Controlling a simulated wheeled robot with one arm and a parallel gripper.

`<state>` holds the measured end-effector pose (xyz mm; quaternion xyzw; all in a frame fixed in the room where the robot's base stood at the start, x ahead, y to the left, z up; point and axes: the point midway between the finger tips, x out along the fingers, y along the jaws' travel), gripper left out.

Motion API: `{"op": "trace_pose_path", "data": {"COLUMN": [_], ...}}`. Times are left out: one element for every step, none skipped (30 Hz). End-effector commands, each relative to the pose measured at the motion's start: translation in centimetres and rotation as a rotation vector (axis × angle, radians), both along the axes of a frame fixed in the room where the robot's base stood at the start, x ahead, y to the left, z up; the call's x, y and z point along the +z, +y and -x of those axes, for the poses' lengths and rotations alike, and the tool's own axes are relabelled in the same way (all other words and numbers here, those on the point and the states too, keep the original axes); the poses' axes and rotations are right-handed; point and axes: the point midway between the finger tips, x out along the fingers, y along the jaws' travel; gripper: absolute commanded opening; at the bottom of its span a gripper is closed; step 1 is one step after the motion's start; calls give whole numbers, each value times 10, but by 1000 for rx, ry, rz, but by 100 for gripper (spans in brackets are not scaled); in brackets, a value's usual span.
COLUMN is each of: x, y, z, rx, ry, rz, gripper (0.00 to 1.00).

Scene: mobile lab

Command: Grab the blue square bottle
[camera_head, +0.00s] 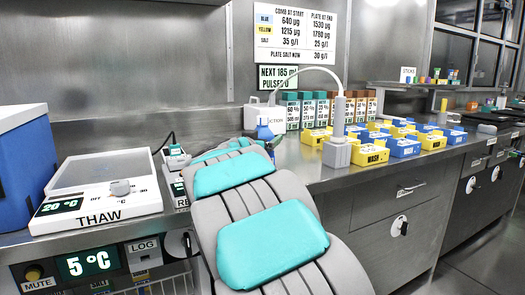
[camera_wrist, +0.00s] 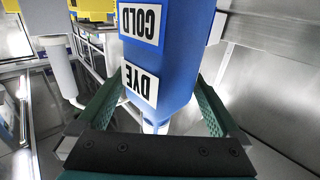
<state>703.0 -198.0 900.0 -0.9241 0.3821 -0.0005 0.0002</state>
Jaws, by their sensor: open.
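The blue square bottle (camera_wrist: 178,75) fills the upper middle of the wrist view, with white labels reading COLD and DYE upside down. Its narrow white end (camera_wrist: 154,127) points toward my gripper's palm. My gripper (camera_wrist: 158,84) is open, with one green finger on each side of the bottle; I cannot tell whether either touches it. In the head view, a small blue shape with a white tip (camera_head: 265,131), seemingly this bottle, shows just past the end of my arm. My arm hides most of it and my gripper there.
A white THAW unit (camera_head: 95,205) and a blue box (camera_head: 25,165) stand left of my arm. A steel wall (camera_head: 130,50) is behind.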

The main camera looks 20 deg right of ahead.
Motion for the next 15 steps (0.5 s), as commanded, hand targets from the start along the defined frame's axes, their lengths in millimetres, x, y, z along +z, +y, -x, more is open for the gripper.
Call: {"op": "trace_pose_path", "data": {"x": [-2, -2, -2, -2, -2, -1, -1, -1, -1, -1, -1, -1, -1, -1, -1], "y": [-6, -9, -12, -14, -15, -16, -17, -18, -18, -18, -18, -18, -18, -17, -17], "z": [-4, -7, -10, -12, -14, -16, -16, -17, -17, -17, -17, -17, -17, -17, -17], "rx": [-3, -4, -4, -4, -3, -3, -3, -2, -2, -2, -2, -2, -2, -2, -2], "ry": [1, 2, 2, 2, 1, 1, 1, 1, 1, 1, 1, 1, 1, 1, 1], "rz": [1, 1, 1, 1, 1, 1, 1, 1, 1, 1, 1, 1, 1, 1, 0], "gripper": [100, 100, 100, 100, 100, 100, 100, 100, 100, 100, 100, 100, 100, 100, 97]}}
